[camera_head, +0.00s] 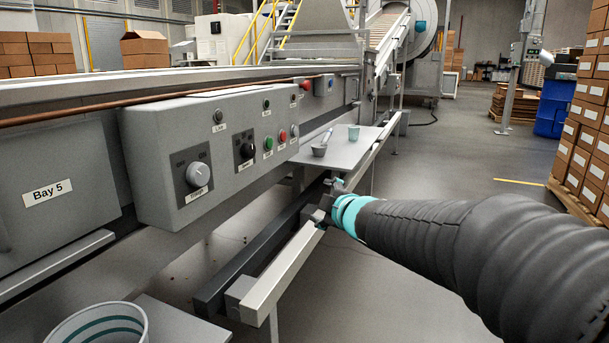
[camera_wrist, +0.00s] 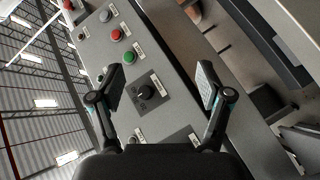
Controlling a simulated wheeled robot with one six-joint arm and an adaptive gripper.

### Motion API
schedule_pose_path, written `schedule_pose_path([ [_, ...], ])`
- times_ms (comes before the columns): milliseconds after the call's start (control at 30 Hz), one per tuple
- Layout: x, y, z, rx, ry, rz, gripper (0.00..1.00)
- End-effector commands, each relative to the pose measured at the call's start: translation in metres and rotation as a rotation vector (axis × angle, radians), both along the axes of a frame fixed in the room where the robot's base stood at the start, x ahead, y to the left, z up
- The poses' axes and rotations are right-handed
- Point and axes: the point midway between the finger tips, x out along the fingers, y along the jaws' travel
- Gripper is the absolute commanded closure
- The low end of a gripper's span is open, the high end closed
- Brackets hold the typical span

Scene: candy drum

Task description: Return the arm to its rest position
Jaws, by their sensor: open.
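My gripper (camera_head: 328,190) is beyond the end of my black arm with teal bands. It is in front of the long machine, to the right of and below the grey control panel (camera_head: 150,140). In the wrist view my gripper (camera_wrist: 160,80) has its two fingers wide apart with nothing between them. The panel lies behind the fingers. A black rotary knob (camera_wrist: 148,92) shows in the gap, with a green button (camera_wrist: 129,57) and a red button (camera_wrist: 116,35) above it. No contact with the panel shows. Part of the gripper is hidden by the arm in the head view.
A metal rail (camera_head: 275,275) runs below the panel, close to my gripper. A shelf (camera_head: 340,155) behind it holds a scoop (camera_head: 320,150) and a small teal cup (camera_head: 353,132). A striped tub (camera_head: 100,325) stands front left. Stacked boxes (camera_head: 590,120) are right; the floor between is open.

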Motion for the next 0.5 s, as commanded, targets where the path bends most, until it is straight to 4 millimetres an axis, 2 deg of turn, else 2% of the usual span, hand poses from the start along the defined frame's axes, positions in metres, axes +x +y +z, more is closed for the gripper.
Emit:
schedule_pose_path([
  [33,-0.007,-0.018,-0.004,0.031,0.056,-0.089,0.22],
  [167,-0.039,-0.066,-0.026,0.132,0.229,-0.336,0.22],
  [267,-0.078,-0.095,-0.044,0.212,0.372,-0.511,0.22],
  [367,-0.127,-0.117,-0.059,0.303,0.522,-0.679,0.22],
  [467,-0.185,-0.127,-0.070,0.401,0.680,-0.828,0.22],
  [500,-0.211,-0.129,-0.073,0.442,0.747,-0.882,0.22],
])
